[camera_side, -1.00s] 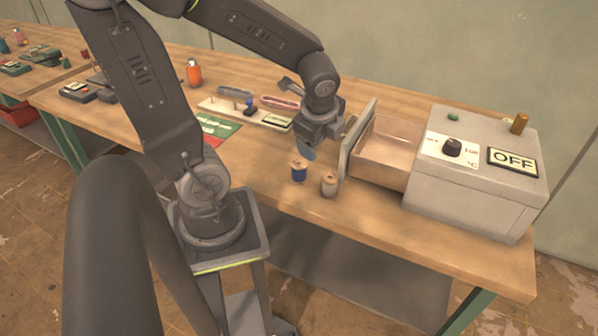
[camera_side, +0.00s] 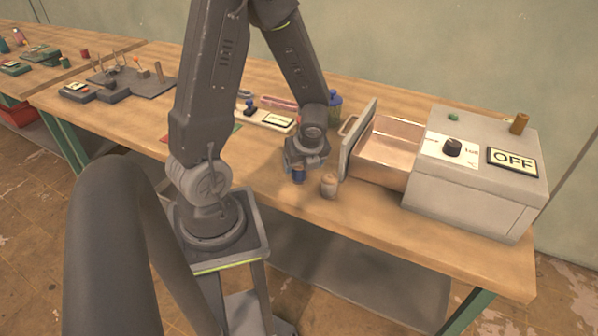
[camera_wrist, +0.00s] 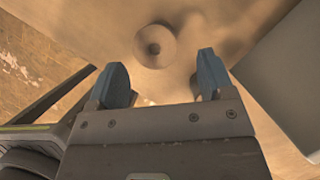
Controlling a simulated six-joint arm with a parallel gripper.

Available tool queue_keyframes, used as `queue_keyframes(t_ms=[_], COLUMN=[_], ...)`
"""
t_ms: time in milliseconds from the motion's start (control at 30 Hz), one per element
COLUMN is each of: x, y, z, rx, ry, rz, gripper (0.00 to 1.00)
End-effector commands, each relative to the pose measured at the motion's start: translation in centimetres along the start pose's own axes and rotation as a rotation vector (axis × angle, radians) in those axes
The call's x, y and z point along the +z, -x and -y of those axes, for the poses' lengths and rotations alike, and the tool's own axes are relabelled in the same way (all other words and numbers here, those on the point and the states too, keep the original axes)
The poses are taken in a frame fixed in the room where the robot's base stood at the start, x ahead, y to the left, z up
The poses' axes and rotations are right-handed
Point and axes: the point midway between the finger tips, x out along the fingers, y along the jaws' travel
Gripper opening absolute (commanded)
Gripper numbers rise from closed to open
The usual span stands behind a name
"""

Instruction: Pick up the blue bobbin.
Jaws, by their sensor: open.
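A round wooden spool top (camera_wrist: 155,46) with a dark centre hole shows just beyond the fingertips. It looks like the top of the blue bobbin, but its thread colour is hidden from above.
An open drawer (camera_side: 384,153) of the grey box (camera_side: 475,182) marked OFF is to the right, its upright front panel (camera_side: 357,140) close to the bobbins. A blue bottle (camera_side: 335,106) and a pale tray (camera_side: 271,121) are behind. The bench's front edge is near.

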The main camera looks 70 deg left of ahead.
Motion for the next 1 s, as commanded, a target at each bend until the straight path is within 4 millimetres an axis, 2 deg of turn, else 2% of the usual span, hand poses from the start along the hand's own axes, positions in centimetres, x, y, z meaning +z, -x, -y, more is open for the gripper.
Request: queue_keyframes(t_ms=[167,500,833,1000], x=[0.2,1.0,1.0,1.0], y=[-1.0,-5.0,-5.4,-5.4], z=[-0.1,-0.3,-0.2,-0.3], rx=[0.001,0.0,-0.003,-0.003], ry=[0.001,0.0,0.002,0.002], rz=[-0.001,-0.002,0.0,0.0], gripper=[0.75,0.75,0.75,0.59])
